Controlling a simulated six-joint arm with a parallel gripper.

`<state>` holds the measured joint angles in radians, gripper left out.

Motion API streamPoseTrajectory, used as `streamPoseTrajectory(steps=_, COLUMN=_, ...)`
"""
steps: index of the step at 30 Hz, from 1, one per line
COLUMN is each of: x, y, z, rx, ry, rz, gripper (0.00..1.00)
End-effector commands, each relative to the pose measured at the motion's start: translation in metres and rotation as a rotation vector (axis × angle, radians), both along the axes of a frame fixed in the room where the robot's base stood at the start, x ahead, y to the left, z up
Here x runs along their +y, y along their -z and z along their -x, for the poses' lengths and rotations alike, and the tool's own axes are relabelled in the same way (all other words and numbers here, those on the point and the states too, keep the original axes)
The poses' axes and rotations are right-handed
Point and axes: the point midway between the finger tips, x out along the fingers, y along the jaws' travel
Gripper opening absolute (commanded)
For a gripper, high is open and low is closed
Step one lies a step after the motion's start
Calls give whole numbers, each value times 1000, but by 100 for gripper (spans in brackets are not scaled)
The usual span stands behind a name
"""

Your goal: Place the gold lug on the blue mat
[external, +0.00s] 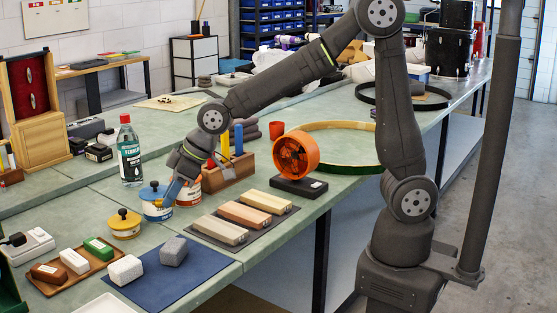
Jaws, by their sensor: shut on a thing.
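The blue mat (188,284) lies flat near the front edge of the bench. A grey block (173,251) rests on its far part and a speckled white block (126,270) on its left part. My gripper (171,197) points down beside the blue-lidded tub (153,211), behind the mat and above bench level. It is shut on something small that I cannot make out. I cannot pick out the gold lug in this view. Silver oval pieces (28,77) hang on the red panel of the wooden case at the left.
A brown tray (65,283) with blocks lies left of the mat. Wooden bars (219,230) on a dark mat and an orange round fan-like thing (297,154) are to the right.

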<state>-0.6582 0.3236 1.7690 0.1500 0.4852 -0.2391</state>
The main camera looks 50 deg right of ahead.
Motion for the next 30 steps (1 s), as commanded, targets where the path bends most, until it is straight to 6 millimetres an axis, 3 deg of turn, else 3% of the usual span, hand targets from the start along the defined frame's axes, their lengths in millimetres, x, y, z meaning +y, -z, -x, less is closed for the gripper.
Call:
streamPoseTrajectory(steps=3, x=-1, y=25, z=0, rx=4, ry=1, rz=3, gripper=0)
streamPoseTrajectory(steps=8, x=3, y=42, z=1, rx=2, ry=0, rz=2, gripper=0)
streamPoseTrajectory(steps=11, x=16, y=52, z=6, rx=2, ry=-4, rz=4, gripper=0)
streamPoseTrajectory(steps=21, x=88, y=97, z=28, rx=1, ry=-5, rz=3, gripper=0)
streamPoseTrajectory(steps=30, x=112, y=113, z=34, rx=1, ry=0, rz=1, gripper=0)
